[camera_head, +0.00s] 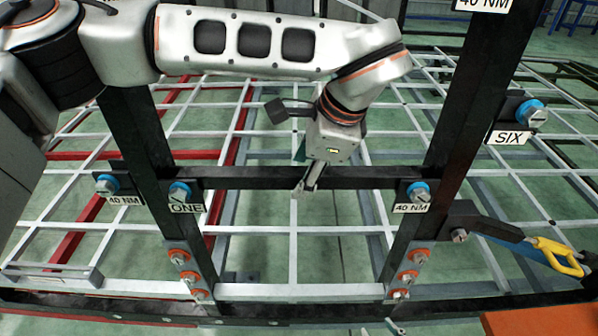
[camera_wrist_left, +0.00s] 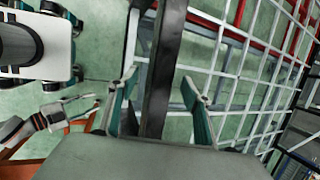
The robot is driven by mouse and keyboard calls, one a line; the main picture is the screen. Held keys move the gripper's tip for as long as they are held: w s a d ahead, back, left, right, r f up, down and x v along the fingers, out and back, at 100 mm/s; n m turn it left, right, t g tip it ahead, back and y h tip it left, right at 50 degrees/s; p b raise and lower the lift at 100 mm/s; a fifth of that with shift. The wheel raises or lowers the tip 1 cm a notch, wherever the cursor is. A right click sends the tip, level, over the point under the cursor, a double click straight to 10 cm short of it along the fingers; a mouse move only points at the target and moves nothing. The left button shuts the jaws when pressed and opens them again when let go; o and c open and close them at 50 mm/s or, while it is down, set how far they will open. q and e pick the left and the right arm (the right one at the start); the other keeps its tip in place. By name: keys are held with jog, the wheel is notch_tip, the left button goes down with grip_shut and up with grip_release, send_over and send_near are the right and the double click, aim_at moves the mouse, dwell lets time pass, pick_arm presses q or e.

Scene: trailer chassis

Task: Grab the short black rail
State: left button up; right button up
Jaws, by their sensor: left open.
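The short black rail (camera_head: 255,183) runs across between two black uprights in the head view, with a blue-collared bolt at each end. My left gripper (camera_head: 305,185) reaches down to the middle of the rail from above. In the left wrist view the rail (camera_wrist_left: 165,50) passes between the two spread fingers of this open gripper (camera_wrist_left: 160,80). Contact cannot be made out, and the gripper body hides part of the rail. A fingertip of my right gripper (camera_head: 396,326) shows at the bottom edge of the head view, and its jaw state is unclear.
The left upright (camera_head: 138,130) and right upright (camera_head: 440,120) flank the rail. A "ONE" label (camera_head: 186,208) and a "40 NM" label (camera_head: 411,208) hang at its ends. A blue and yellow tool (camera_head: 555,255) is at the right. White grid bars lie behind.

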pick_arm(q)
jog(key=shift+f, duration=0.3)
jog(key=shift+w, duration=0.1)
grip_shut()
